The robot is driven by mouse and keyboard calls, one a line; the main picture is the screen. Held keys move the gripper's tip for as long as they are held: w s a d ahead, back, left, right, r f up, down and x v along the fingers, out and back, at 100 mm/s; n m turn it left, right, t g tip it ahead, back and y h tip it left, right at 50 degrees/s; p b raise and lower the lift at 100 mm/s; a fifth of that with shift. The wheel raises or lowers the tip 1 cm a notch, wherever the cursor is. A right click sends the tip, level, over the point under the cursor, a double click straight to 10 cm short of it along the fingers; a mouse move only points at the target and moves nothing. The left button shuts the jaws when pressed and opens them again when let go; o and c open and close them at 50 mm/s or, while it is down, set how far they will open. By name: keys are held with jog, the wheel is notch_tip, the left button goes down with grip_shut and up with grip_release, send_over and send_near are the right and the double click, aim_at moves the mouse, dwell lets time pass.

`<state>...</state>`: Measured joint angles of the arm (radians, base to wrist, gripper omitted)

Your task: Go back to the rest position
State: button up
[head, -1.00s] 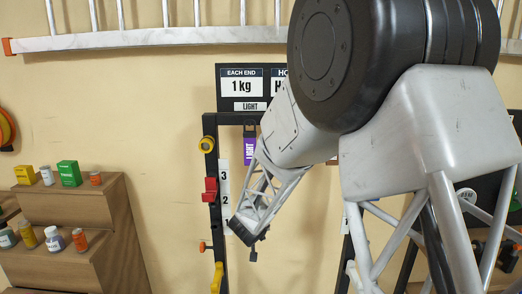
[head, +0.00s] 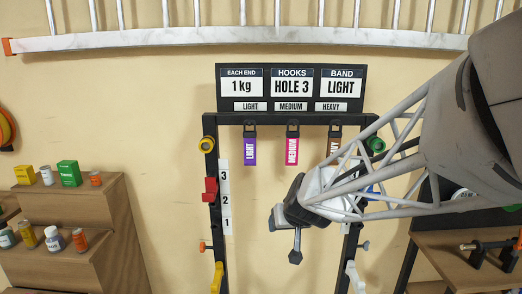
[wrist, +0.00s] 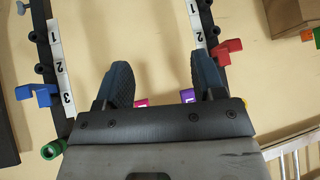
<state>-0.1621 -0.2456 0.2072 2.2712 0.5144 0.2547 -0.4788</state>
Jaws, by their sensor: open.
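Nothing is held. A red hook (head: 211,190) sits on the left upright beside the number strip (head: 224,197). A blue hook (wrist: 36,95) is on the other upright near number 3 in the wrist view; my arm partly hides it in the head view. Purple LIGHT (head: 250,150) and pink MEDIUM (head: 292,150) bands hang from the top bar; the HEAVY band (head: 334,146) is partly covered by my arm.
A sign board (head: 291,88) above the rack reads 1 kg, HOLE 3, LIGHT. A stepped wooden shelf (head: 75,205) with bottles and boxes stands left. A wooden bench (head: 450,258) is at right. A metal ladder (head: 240,34) spans the wall above.

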jog(key=s+d+r+g+h, duration=0.1)
jog(key=s+d, duration=0.3)
jog(key=s, duration=0.5)
jog(key=s+d+r+m+g+h, duration=0.1)
jog(key=s+d, duration=0.3)
jog(key=s, duration=0.5)
jog(key=s+d+r+m+g+h, duration=0.1)
jog(key=s+d+g, duration=0.2)
jog(key=s, duration=0.7)
jog(key=shift+d, duration=0.5)
